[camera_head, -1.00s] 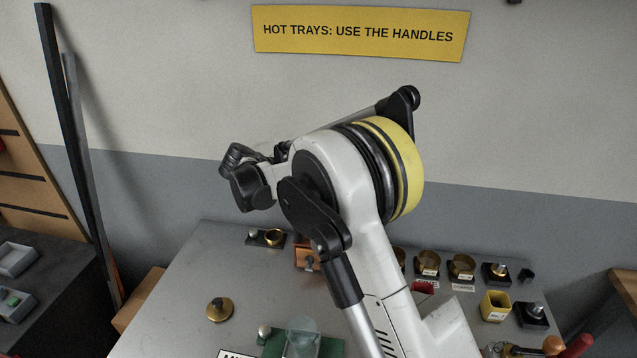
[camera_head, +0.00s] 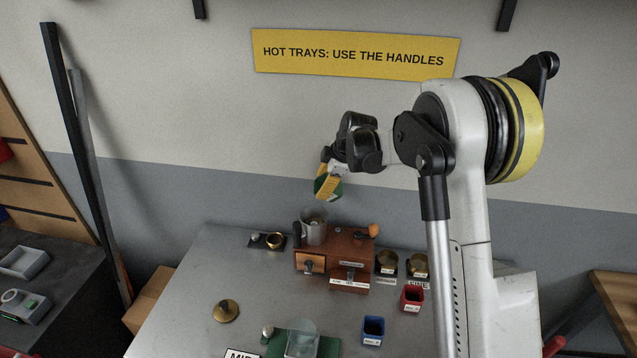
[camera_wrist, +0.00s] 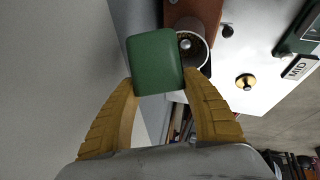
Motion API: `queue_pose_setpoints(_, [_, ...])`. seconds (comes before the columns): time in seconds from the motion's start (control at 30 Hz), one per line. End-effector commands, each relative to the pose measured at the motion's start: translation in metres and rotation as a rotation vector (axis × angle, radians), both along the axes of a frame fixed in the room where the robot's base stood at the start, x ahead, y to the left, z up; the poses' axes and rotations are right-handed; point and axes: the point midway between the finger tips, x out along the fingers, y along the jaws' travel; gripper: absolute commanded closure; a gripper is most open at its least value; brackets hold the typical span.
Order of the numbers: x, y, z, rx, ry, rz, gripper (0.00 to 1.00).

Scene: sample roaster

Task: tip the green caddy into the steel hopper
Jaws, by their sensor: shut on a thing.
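The green caddy (camera_head: 322,196) is held in my gripper (camera_head: 329,184), above the steel hopper (camera_head: 314,230) and apart from it in the head view. The caddy looks tilted, and its opening and contents are hidden. In the wrist view the caddy (camera_wrist: 154,60) shows a plain green face between the two yellow fingers of my gripper (camera_wrist: 159,82). The steel hopper (camera_wrist: 204,56) is partly covered by the caddy there. A small rounded thing shows inside it. The hopper stands upright at the wooden grinder (camera_head: 318,253).
A grinder knob (camera_head: 374,230) sticks up right of the hopper. Blue (camera_head: 373,330) and red (camera_head: 411,297) caddies stand on the steel table (camera_head: 215,265), with brass cups (camera_head: 387,262) behind. A green stand with a clear cup (camera_head: 302,338) is at the front. The wall is behind.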

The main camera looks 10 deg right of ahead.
Motion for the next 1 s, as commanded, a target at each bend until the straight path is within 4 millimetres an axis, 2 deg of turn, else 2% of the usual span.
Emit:
queue_pose_setpoints(0.03, [0.000,-0.006,0.001,0.066,0.000,-0.006,0.84])
queue_pose_setpoints(0.23, [0.001,-0.012,0.003,0.381,0.003,-0.004,0.84])
queue_pose_setpoints(0.3, [0.000,-0.009,-0.004,0.465,0.005,0.000,0.84])
queue_pose_setpoints(0.5, [0.000,-0.009,-0.008,0.681,0.007,0.000,0.84])
queue_pose_setpoints(0.7, [0.000,-0.008,-0.007,0.827,0.010,0.002,0.84])
queue_pose_setpoints(1.0, [0.000,-0.007,-0.003,0.890,0.012,0.003,0.84])
